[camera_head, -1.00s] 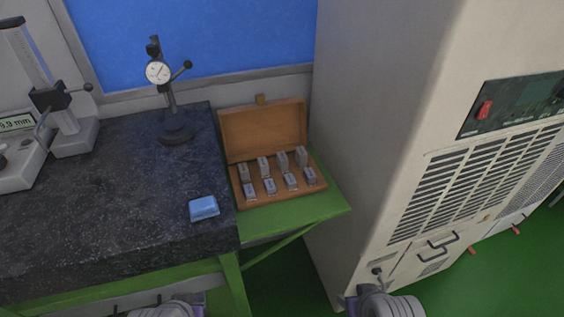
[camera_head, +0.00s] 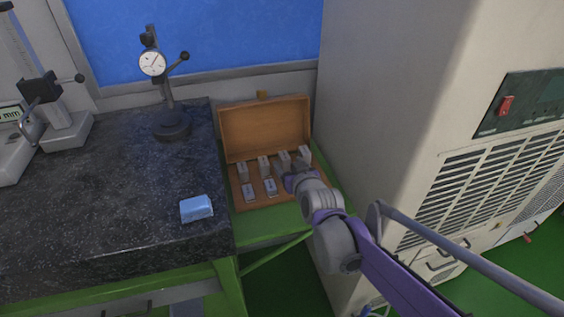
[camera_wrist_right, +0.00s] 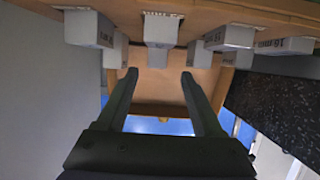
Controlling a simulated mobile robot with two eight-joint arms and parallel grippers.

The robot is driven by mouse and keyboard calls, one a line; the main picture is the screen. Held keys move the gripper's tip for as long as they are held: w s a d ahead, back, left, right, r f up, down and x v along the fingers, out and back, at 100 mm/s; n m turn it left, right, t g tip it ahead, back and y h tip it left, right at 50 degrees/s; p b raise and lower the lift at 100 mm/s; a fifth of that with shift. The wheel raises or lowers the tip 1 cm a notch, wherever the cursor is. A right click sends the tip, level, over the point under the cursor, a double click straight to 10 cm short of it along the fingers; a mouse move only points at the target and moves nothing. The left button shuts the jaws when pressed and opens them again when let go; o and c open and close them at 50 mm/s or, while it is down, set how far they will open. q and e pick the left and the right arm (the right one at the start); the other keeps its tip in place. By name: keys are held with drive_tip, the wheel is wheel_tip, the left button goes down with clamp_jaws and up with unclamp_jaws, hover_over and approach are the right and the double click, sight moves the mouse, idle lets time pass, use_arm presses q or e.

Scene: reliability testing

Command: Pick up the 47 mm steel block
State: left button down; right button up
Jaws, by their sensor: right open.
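A wooden case (camera_head: 232,206) stands open with its lid up, holding several grey steel blocks in two rows, such as a front-row block (camera_head: 270,187). My right gripper (camera_head: 292,178) is over the right part of the case and hides some front-row blocks. In the right wrist view its two fingers (camera_wrist_right: 159,76) are spread and empty. One block (camera_wrist_right: 161,30) appears between and beyond the fingertips, with other blocks (camera_wrist_right: 90,28) to either side. My left gripper is not seen.
The case sits on a green shelf (camera_head: 262,228) beside a dark granite plate (camera_head: 120,200). A tall beige cabinet (camera_head: 385,110) rises close on the right.

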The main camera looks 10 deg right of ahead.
sight(286, 158)
drive_tip(key=shift+x, duration=3.2)
drive_tip(key=shift+d, duration=0.2)
clamp_jaws()
